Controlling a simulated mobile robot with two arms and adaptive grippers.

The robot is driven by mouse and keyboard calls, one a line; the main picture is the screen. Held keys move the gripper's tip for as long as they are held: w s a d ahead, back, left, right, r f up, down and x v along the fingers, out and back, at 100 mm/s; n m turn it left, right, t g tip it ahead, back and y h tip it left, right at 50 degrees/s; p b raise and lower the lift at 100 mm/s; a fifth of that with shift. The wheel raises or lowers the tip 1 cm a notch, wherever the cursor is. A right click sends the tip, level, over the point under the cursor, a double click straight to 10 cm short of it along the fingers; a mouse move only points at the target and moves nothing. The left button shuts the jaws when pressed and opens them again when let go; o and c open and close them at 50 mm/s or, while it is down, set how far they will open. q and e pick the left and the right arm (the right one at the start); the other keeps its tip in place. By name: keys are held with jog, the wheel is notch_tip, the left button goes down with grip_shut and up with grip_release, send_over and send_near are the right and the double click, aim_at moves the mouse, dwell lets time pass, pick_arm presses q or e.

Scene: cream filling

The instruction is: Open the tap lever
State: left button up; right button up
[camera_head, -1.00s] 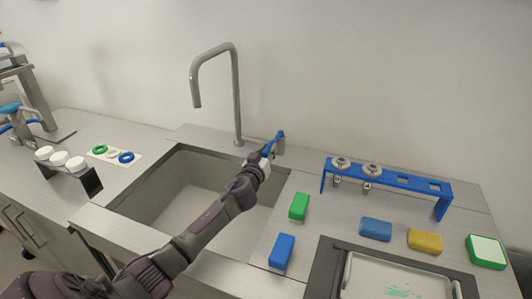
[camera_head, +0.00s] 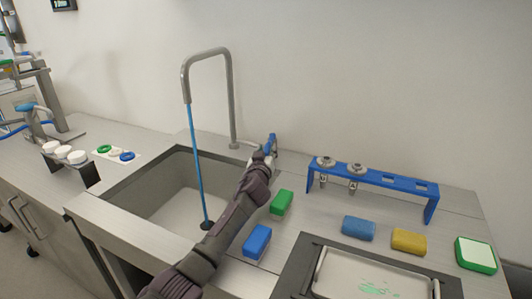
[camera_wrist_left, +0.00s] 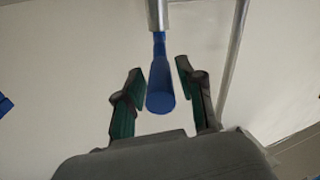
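The tap (camera_head: 231,95) is a tall grey gooseneck behind the sink (camera_head: 130,187). A thin blue stream of water (camera_head: 197,160) runs from its spout down to the drain. The blue tap lever (camera_head: 272,142) stands at the right of the tap's base. My left gripper (camera_head: 265,157) is right at the lever, partly hiding it. In the left wrist view the blue lever (camera_wrist_left: 160,92) lies between the two fingers of the left gripper (camera_wrist_left: 158,90), with gaps on both sides. The fingers are apart. My right gripper is in neither view.
Green (camera_head: 281,202) and blue (camera_head: 257,242) blocks lie right of the sink, close to my left arm. A blue rack (camera_head: 400,182) holds two metal nozzles.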

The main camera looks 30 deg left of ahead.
pick_arm(q)
jog(key=shift+o, duration=0.2)
jog(key=shift+r, duration=0.1)
notch_tip(320, 180, up, 10)
jog(key=shift+f, duration=0.1)
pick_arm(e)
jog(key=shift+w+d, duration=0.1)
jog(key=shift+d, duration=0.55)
